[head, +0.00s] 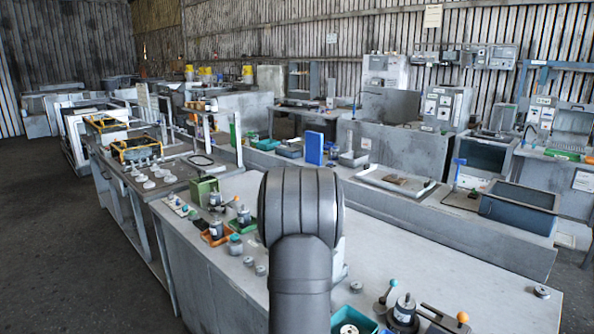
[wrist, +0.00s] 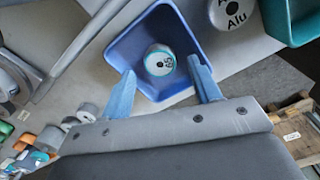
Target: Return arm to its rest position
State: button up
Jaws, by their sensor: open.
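My gripper (wrist: 162,66) shows in the wrist view with its two blue fingers spread apart and nothing held between them. Past the fingertips is a blue bin (wrist: 130,48) with a small silver cylinder (wrist: 159,60) inside, marked on top. The cylinder appears between the fingers, but I cannot tell how far below them it is. In the head view my dark grey arm rises in the middle over the long grey bench (head: 440,255), and it hides my gripper.
A silver part marked "Alu" (wrist: 232,14) and a teal bin (wrist: 300,22) lie beside the blue bin. On the bench, a green tray (head: 353,322) and a lever fixture (head: 403,310) stand at the front; small parts and an orange tray (head: 216,238) are left. The bench's right side is mostly clear.

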jog(key=shift+r, duration=0.75)
